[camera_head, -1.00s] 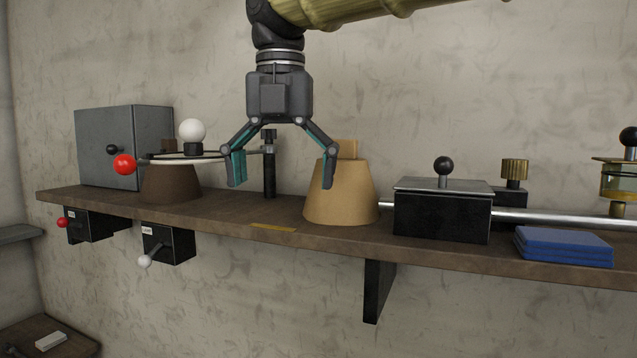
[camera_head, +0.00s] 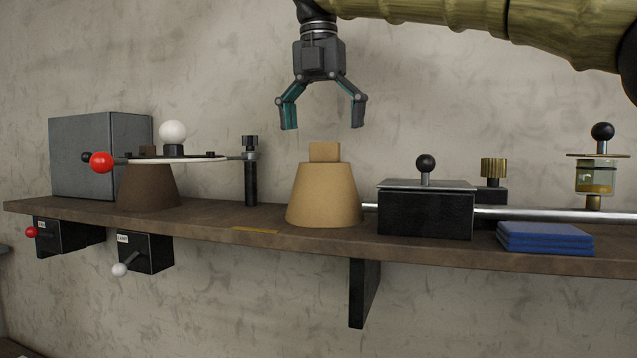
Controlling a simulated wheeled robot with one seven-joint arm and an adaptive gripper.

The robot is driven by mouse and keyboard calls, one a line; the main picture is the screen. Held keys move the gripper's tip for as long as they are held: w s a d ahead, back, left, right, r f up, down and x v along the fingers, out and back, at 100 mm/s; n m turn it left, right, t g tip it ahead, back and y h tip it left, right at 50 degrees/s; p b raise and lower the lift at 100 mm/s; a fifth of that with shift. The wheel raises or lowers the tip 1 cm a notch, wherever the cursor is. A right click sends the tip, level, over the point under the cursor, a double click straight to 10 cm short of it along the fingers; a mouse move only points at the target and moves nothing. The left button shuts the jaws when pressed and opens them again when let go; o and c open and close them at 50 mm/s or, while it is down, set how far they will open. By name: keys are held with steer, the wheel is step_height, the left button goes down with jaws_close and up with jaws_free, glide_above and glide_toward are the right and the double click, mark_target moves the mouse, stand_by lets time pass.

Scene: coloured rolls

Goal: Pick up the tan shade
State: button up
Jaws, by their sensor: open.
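The tan shade (camera_head: 324,196) is a truncated cone standing upright on the brown shelf (camera_head: 200,225), with a small tan block (camera_head: 324,152) on its top. My gripper (camera_head: 322,127) is open and empty, fingers pointing down, a little above the block. In the picture the block lies below and between the two fingertips, and a gap shows between them. I cannot tell how far in depth the gripper is from the shade.
A slim black post (camera_head: 251,180) stands left of the shade. A black box (camera_head: 426,210) with a knob and blue slabs (camera_head: 544,238) are right.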

mark_target(327, 160)
steer(key=shift+w+f, duration=0.1)
steer(key=shift+f, duration=1.1)
steer(key=shift+w+d+f+p, duration=0.1)
steer(key=shift+d+f+p, duration=0.1)
steer(key=shift+f+p, duration=0.65)
steer(key=shift+w+d+f+p, duration=0.15)
steer(key=shift+f+p, duration=0.25)
steer(key=shift+f, duration=1.3)
steer(key=c, duration=0.8)
